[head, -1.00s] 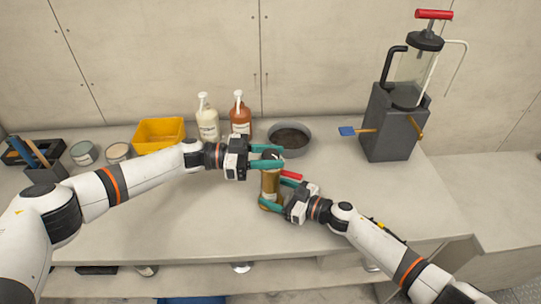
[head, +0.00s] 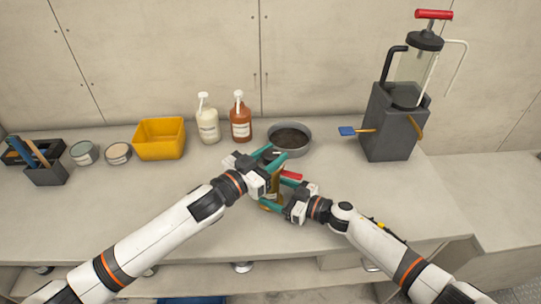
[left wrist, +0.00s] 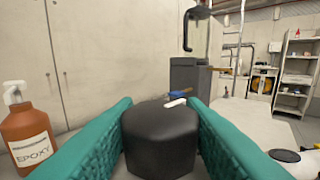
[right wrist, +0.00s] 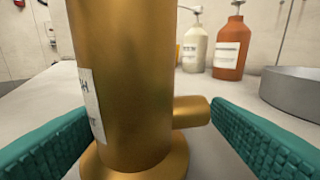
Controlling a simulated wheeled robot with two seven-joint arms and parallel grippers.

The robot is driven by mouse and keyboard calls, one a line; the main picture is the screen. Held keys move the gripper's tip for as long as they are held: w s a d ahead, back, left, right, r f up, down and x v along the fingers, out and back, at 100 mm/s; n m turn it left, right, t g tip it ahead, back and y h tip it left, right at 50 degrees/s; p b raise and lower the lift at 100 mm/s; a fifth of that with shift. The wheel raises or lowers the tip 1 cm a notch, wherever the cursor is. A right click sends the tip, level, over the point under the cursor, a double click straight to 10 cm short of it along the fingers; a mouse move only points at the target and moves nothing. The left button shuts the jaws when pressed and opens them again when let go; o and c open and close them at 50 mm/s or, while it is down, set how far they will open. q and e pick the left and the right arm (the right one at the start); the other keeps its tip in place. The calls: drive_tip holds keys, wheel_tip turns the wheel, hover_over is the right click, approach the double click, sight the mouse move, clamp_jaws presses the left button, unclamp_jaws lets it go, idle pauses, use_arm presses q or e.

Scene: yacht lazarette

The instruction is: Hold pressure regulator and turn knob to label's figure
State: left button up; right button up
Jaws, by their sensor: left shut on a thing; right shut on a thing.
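The pressure regulator (head: 274,187) stands upright on the bench, mostly hidden by my grippers in the head view. In the right wrist view its brass body (right wrist: 125,75) has a side stub (right wrist: 190,111) and a white label (right wrist: 92,105), seen edge-on; its figure cannot be read. My right gripper (right wrist: 150,120) is shut on the body, low down. My left gripper (left wrist: 160,105) is shut on the black knob (left wrist: 160,142) at the top, one finger on each side. A white mark (left wrist: 176,103) shows on the knob's top, toward the far right.
A red-handled piece (head: 291,176) shows just right of the regulator. A round grey pan (head: 304,146), an orange epoxy bottle (head: 240,126), a white bottle (head: 208,127) and a yellow bin (head: 159,149) stand behind. A grey pump stand (head: 391,130) is at right.

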use_arm(q)
drive_tip(key=shift+s+d+r+n+t+y, duration=0.1)
drive_tip(key=shift+d+n+t+y, duration=0.05)
drive_tip(key=shift+n+t+y, duration=0.7)
use_arm(e)
drive_tip(key=shift+s+a, duration=0.1)
use_arm(q)
drive_tip(key=shift+t+y, duration=0.25)
drive_tip(key=shift+y, duration=0.1)
drive_tip(key=o, duration=1)
drive_tip(key=shift+a, duration=0.25)
drive_tip(key=v, duration=1.1)
drive_tip(key=shift+s+a, duration=0.3)
